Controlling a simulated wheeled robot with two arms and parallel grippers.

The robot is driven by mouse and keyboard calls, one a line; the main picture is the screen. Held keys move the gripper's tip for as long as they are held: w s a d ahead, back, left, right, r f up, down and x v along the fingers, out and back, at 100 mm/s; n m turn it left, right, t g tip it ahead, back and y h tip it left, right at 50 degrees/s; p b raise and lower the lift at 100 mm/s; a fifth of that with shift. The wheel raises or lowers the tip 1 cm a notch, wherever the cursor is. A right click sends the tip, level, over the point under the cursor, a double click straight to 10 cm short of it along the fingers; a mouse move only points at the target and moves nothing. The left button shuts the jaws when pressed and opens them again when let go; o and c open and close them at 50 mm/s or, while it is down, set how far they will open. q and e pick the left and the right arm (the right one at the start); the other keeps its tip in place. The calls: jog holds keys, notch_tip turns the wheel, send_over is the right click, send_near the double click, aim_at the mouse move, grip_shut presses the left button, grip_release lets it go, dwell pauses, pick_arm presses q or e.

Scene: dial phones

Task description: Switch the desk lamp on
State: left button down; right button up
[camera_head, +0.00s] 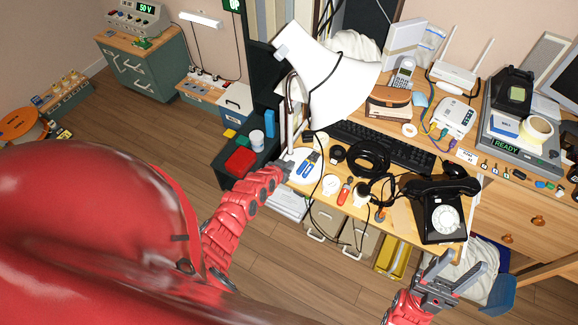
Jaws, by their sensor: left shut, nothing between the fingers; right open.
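The desk lamp (341,88) has a large white shade, tilted, on a thin stem at the left end of the wooden desk. Its round white base (303,172) stands on the desk, with a small blue item on or just in front of it. My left gripper (284,168) is shut and empty, right at the left edge of the lamp base; I cannot tell whether it touches it. The lamp's switch is too small to make out. My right gripper (451,273) is open and empty, in front of the desk below the black dial phone (438,222).
A black keyboard (385,146), coiled black cable (368,159) and a red-handled tool (345,190) crowd the desk. Loose cables hang over its front edge. A red box (240,161) sits on the dark shelf left of the lamp. The floor at left is open.

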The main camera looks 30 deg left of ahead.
pick_arm(q)
jog(key=shift+f, duration=0.3)
jog(key=shift+w+a+g+p, duration=0.1)
jog(key=shift+w+g+p, duration=0.1)
jog(key=shift+g+p, duration=0.1)
jog(key=shift+s+f, duration=0.1)
jog(key=shift+f, duration=0.1)
jog(key=shift+w+r+b, duration=0.25)
jog(key=shift+w+b, duration=0.35)
jog(key=shift+w, duration=0.2)
